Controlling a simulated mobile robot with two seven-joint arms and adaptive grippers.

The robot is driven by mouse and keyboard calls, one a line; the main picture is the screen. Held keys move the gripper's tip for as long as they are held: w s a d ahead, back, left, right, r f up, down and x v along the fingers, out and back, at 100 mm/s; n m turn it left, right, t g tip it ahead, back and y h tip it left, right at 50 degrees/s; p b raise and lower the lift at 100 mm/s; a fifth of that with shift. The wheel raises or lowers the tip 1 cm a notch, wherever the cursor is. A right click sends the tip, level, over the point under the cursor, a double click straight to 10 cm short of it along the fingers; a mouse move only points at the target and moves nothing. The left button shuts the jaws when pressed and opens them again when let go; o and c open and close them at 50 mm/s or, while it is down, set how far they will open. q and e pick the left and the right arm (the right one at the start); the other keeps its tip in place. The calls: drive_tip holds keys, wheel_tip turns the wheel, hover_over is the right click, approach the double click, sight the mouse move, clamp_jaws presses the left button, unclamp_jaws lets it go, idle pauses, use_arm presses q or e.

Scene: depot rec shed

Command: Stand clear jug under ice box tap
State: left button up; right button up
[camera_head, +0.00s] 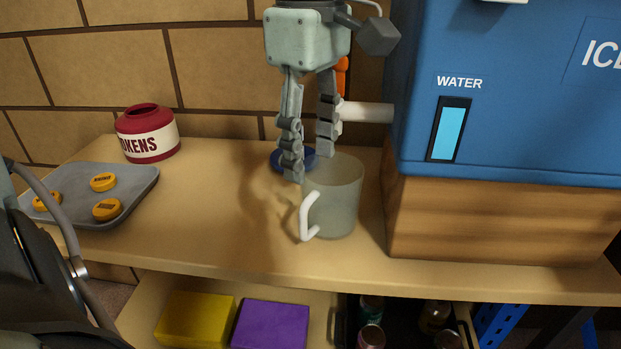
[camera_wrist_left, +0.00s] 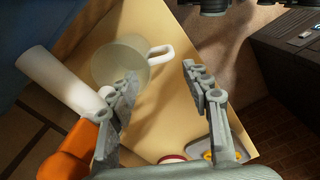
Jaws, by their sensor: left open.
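A blue disc (camera_head: 280,160) lies on the counter behind the jug, partly hidden by a finger. My left gripper (camera_head: 308,165) is open and empty, fingers pointing down by the tap and jug. In the left wrist view the jug (camera_wrist_left: 118,60) lies beyond one finger, not between the fingers.
A red token jar (camera_head: 148,140) and a grey tray (camera_head: 90,210) with yellow tokens stand on the left. A wooden block (camera_head: 490,220) carries the box. Below the counter are yellow (camera_head: 195,318) and purple (camera_head: 270,325) blocks and several cans. The counter's left middle is clear.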

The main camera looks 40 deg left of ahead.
use_arm(q)
drive_tip(key=shift+r, duration=1.5)
idle(1.3)
